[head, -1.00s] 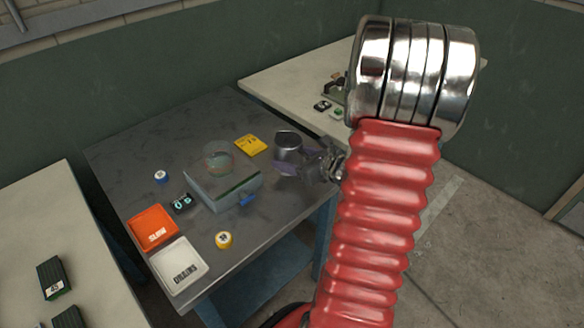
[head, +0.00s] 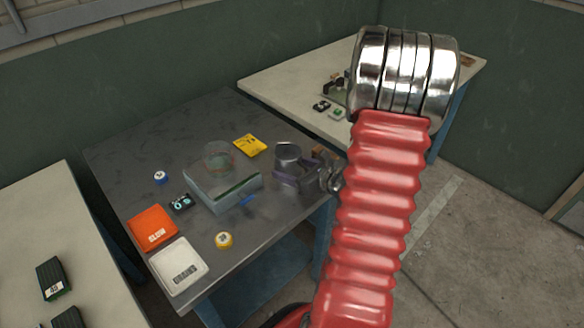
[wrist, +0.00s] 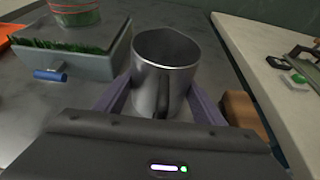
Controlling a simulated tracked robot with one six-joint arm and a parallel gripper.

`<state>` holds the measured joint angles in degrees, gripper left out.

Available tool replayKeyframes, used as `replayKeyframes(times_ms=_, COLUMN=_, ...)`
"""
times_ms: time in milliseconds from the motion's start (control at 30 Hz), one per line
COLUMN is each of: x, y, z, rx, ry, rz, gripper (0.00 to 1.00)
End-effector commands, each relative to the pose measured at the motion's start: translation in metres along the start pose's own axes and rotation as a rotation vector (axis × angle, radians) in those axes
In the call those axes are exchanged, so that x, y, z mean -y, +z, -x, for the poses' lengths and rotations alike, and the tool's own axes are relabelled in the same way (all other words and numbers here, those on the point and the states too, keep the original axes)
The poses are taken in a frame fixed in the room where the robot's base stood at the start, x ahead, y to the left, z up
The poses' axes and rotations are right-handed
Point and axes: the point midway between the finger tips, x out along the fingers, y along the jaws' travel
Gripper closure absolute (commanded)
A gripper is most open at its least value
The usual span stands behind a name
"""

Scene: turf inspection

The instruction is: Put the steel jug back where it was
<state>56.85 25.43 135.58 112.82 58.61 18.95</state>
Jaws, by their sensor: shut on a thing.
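The steel jug (head: 288,154) is a grey metal cup, upright, at the right side of the dark table in the head view. In the wrist view the jug (wrist: 163,72) stands between my gripper's two purple fingers, its open mouth facing up and its handle toward me. My gripper (head: 290,176) is shut on the jug from its near right side. I cannot tell whether the jug's base touches the table top.
A grey turf box (head: 222,190) with a blue tap and a clear round container (head: 217,156) stands left of the jug. A yellow card (head: 250,145) lies behind. A brown block (wrist: 241,110) is close right of my gripper.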

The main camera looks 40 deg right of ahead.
Motion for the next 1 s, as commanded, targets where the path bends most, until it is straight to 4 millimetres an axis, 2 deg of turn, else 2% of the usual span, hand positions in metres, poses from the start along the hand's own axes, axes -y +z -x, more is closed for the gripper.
replayKeyframes(times_ms=233, x=0.000, y=-0.001, z=-0.001, rx=0.001, ry=0.000, rz=0.000, gripper=0.77)
replayKeyframes(times_ms=267, x=0.000, y=-0.001, z=-0.001, rx=0.000, ry=0.001, rz=0.000, gripper=0.36)
replayKeyframes(times_ms=500, x=0.000, y=-0.001, z=-0.001, rx=0.000, ry=0.001, rz=0.000, gripper=0.20)
replayKeyframes(times_ms=867, x=0.000, y=0.001, z=0.000, rx=0.000, ry=0.001, rz=0.001, gripper=0.18)
replayKeyframes(times_ms=1000, x=0.001, y=0.001, z=0.011, rx=0.000, ry=-0.002, rz=0.000, gripper=0.18)
